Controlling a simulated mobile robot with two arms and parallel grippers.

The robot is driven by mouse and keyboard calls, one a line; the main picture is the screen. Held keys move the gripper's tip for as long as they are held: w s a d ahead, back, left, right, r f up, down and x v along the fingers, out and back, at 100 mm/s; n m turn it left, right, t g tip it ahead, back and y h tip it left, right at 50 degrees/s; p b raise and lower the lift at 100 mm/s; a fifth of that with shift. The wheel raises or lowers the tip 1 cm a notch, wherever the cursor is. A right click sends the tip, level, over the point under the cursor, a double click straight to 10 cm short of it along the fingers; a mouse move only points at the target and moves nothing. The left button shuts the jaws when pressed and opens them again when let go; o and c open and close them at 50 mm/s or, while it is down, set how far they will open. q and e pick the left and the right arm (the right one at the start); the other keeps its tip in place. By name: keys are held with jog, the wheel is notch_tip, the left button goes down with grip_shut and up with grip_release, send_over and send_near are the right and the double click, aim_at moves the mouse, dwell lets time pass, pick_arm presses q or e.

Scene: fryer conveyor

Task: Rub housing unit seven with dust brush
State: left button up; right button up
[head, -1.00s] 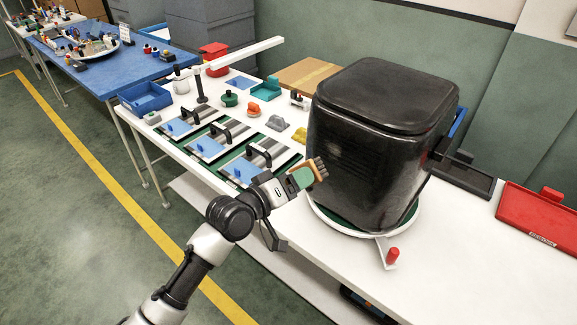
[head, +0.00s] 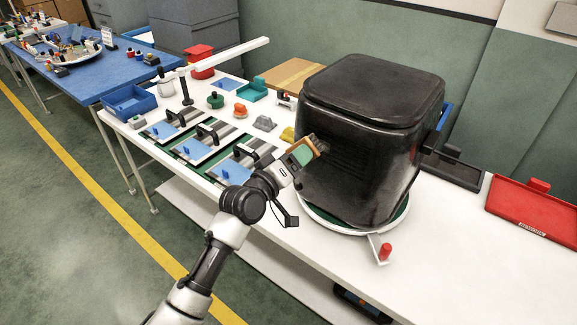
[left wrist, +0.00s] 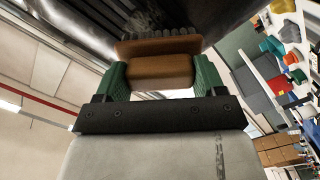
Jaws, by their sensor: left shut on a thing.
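The housing unit (head: 365,130) is a large glossy black box with rounded edges. It stands upright on a round white turntable (head: 385,238) with a green top. My left gripper (head: 296,158) is shut on the dust brush (head: 318,145), which has a brown wooden body and dark bristles. In the left wrist view the brush (left wrist: 158,72) sits between green finger pads, its bristles facing the black housing wall (left wrist: 85,22). The bristles appear to be at the housing's left face; exact contact is hard to tell. No number is readable on the housing. My right gripper is not in view.
Fixtures with blue plates and black handles (head: 250,155) stand left of the housing on the white table. A red tray (head: 535,208) and a dark tray (head: 455,170) lie to the right. A small red knob (head: 386,251) sticks up at the turntable's front. The front right tabletop is clear.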

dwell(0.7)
pick_arm(q)
jog(key=shift+b+x, duration=0.45)
jog(key=shift+x, duration=0.65)
jog(key=shift+s+d+r, duration=0.1)
jog(key=shift+s+d+r+p, duration=0.1)
jog(key=shift+s+d+p, duration=0.55)
jog(key=shift+p, duration=0.3)
jog(key=shift+w+a+f+b, duration=0.25)
jog(key=shift+w+b, duration=0.25)
jog(key=shift+w+a+r, duration=0.1)
jog(key=shift+w+a, duration=0.3)
jog(key=shift+a, duration=0.05)
